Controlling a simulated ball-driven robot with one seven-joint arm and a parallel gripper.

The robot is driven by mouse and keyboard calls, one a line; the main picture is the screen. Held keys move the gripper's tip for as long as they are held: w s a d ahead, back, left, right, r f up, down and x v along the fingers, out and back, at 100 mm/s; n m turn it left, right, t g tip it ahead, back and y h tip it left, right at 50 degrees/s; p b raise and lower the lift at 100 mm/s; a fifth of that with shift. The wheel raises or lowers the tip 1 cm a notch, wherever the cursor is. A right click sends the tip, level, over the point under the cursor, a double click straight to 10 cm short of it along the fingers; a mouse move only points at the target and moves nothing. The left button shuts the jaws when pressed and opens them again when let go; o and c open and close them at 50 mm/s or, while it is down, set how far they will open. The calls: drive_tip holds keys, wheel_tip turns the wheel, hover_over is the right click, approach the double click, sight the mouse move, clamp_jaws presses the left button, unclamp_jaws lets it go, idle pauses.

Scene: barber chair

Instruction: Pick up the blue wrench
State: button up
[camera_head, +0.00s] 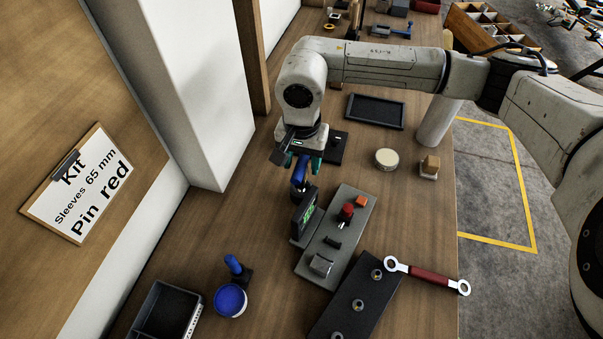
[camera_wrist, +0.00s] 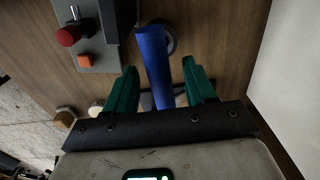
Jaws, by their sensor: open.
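My gripper (camera_head: 302,164), with two green fingers, points down above the table beside a small green-lit display. In the wrist view my gripper (camera_wrist: 160,70) is open. A long blue handle (camera_wrist: 153,55) lies between its fingers, with visible gaps on both sides. A grey ring-like part shows beside its far end, so it looks like the blue wrench. In the head view the blue piece (camera_head: 299,172) shows just below the fingers. Its lower part is hidden behind the display. I cannot tell whether it touches the table.
The grey plate with a red button (camera_head: 347,212) and the display (camera_head: 305,212) stand close to the gripper. A red-handled wrench (camera_head: 430,276) lies by a black block (camera_head: 345,318). A black tray (camera_head: 375,111) and a round tin (camera_head: 386,159) are farther back. A white pillar (camera_head: 205,90) stands left.

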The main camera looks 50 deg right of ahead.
drive_tip(key=shift+f+p, duration=0.45)
drive_tip(key=shift+f, duration=1.5)
drive_tip(key=shift+a, duration=0.1)
clamp_jaws()
